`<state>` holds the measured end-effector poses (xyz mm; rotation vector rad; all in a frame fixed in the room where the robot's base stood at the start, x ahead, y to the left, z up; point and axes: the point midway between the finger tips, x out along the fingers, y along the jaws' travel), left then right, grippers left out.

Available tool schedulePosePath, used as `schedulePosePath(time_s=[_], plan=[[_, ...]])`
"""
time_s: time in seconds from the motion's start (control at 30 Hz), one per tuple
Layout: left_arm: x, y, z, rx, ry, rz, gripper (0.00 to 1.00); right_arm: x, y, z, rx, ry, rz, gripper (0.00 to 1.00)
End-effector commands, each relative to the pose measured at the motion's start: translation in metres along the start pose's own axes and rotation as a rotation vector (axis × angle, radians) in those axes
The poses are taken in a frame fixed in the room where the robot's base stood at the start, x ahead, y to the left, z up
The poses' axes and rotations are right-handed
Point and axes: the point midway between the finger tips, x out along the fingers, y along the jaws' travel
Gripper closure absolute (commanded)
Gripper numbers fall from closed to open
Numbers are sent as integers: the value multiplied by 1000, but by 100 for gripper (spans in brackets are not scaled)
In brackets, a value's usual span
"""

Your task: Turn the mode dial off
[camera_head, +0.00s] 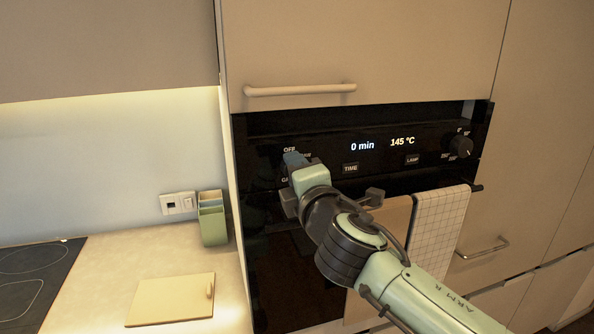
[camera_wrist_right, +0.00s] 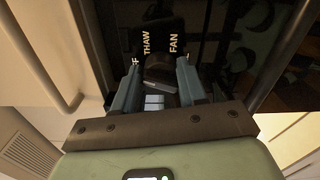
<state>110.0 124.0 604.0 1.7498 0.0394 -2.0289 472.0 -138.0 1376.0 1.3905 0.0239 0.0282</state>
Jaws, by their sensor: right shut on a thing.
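The mode dial (camera_wrist_right: 160,70) is a dark round knob at the left end of the oven's black control panel (camera_head: 325,160). In the head view my right gripper (camera_head: 295,160) covers it. OFF is printed above and left of the gripper there. In the right wrist view the dial sits between the two fingers of my right gripper (camera_wrist_right: 158,82), which is shut on it. The words THAW and FAN and part of another label show around the dial. Where the dial points cannot be made out. My left gripper is not in view.
The display reads 0 min and 145 °C. A second dial (camera_head: 461,146) is at the panel's right end. A checkered towel (camera_head: 435,222) hangs from the oven handle below. The counter at left holds a green holder (camera_head: 212,222), a board (camera_head: 170,300) and a hob (camera_head: 35,275).

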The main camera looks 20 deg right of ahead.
Motion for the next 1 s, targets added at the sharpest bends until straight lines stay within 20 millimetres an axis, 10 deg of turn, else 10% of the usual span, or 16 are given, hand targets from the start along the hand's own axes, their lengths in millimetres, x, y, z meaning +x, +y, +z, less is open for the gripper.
schedulePosePath(time_s=[1.0], plan=[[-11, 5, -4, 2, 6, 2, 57, 0, 2, 0, -361, -1, 2, 89]])
